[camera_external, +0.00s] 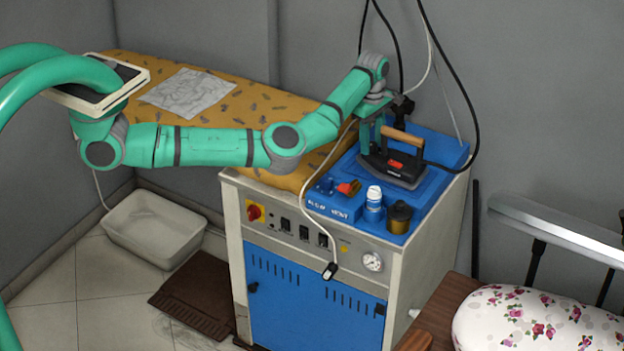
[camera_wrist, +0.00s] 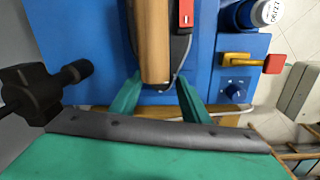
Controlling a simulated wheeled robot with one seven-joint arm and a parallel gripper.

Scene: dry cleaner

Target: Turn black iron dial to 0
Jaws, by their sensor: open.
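The black iron (camera_external: 395,167) stands on the blue top of the steam station, its wooden handle uppermost. In the wrist view the wooden handle (camera_wrist: 154,40) runs down between the fingers of my gripper (camera_wrist: 158,84), with a red switch (camera_wrist: 186,13) on the iron beside it. My gripper (camera_external: 373,135) is open at the handle's left end; I cannot tell whether it touches. No dial shows clearly on the iron; the handle and my fingers hide part of it. A small dark round dial (camera_wrist: 235,89) sits on the blue box right of my fingers; its setting is unreadable.
A patterned ironing board (camera_external: 250,105) lies left. A black fitting (camera_wrist: 35,92) is close left in the wrist view.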

